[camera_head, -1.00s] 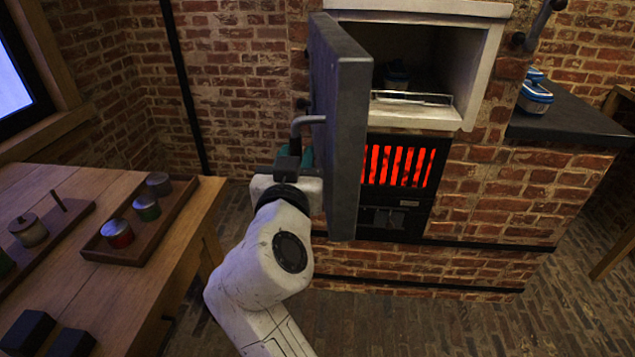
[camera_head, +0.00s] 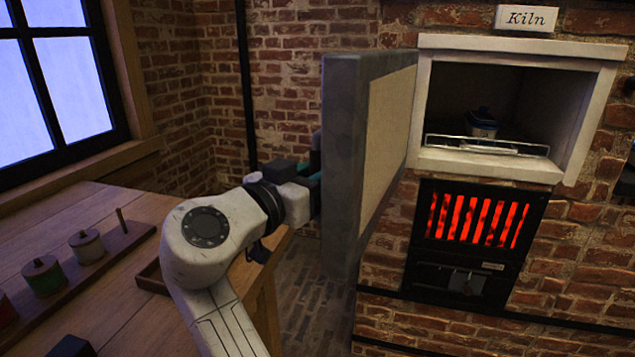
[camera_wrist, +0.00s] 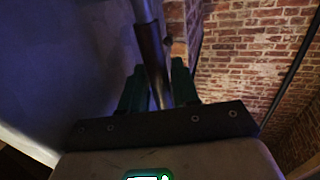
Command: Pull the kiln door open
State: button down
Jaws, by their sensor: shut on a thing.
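The kiln door (camera_head: 345,165) is a thick grey slab, swung out from the kiln opening to the left, its pale inner face (camera_head: 388,140) turned towards the kiln. The kiln's white-framed chamber (camera_head: 425,110) stands open, with a small dark and white jar (camera_head: 482,122) on a wire rack inside. My gripper is at the outer side of the door, partly hidden behind its edge in the head view. In the wrist view my gripper (camera_wrist: 158,90) has its green fingers shut around the metal door handle (camera_wrist: 152,55), with the door's dark face (camera_wrist: 60,60) on the left.
Glowing red bars (camera_head: 478,220) sit below the chamber. A strip of brick floor (camera_head: 305,290) is free between table and kiln.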

jog(key=shift+w, duration=0.1)
jog(key=c, duration=1)
grip_release()
jog(key=shift+a, duration=0.1)
jog(key=p+v, duration=0.1)
jog(key=v, duration=0.9)
jog(key=shift+s+a, duration=0.25)
jog(key=shift+s, duration=0.1)
